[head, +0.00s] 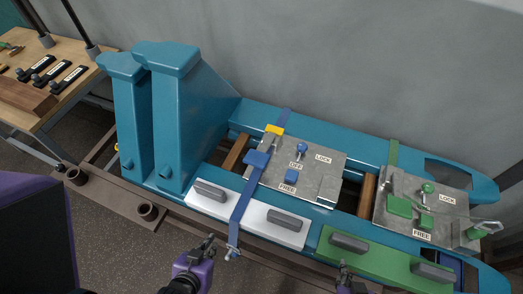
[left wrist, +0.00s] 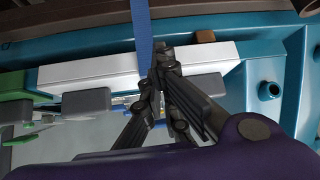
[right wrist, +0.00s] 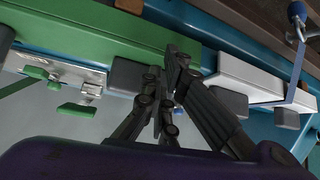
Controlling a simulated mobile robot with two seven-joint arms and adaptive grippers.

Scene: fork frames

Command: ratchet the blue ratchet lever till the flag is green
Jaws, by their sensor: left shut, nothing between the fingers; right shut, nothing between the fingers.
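A blue strap (head: 240,215) runs over the white bar and the metal plate (head: 325,180). A blue block (head: 256,159) sits on it, maybe the ratchet lever; I cannot be sure. A yellow flag-like piece (head: 274,130) lies just beyond it; I see no green on it. A blue ball knob (head: 302,147) and a blue pad (head: 291,176) sit on the plate by OFF, LOCK and FREE labels. My left gripper (head: 210,240) is shut and empty, in front of the white bar, left of the strap's hooked end. My right gripper (head: 343,266) is shut and empty, before the green bar.
A white bar (head: 257,223) and a green bar (head: 375,262) carry grey pads along the front. A second plate (head: 450,215) with green parts stands right. Tall teal posts (head: 175,110) rise left of the blue set. A wooden bench (head: 55,115) is at far left.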

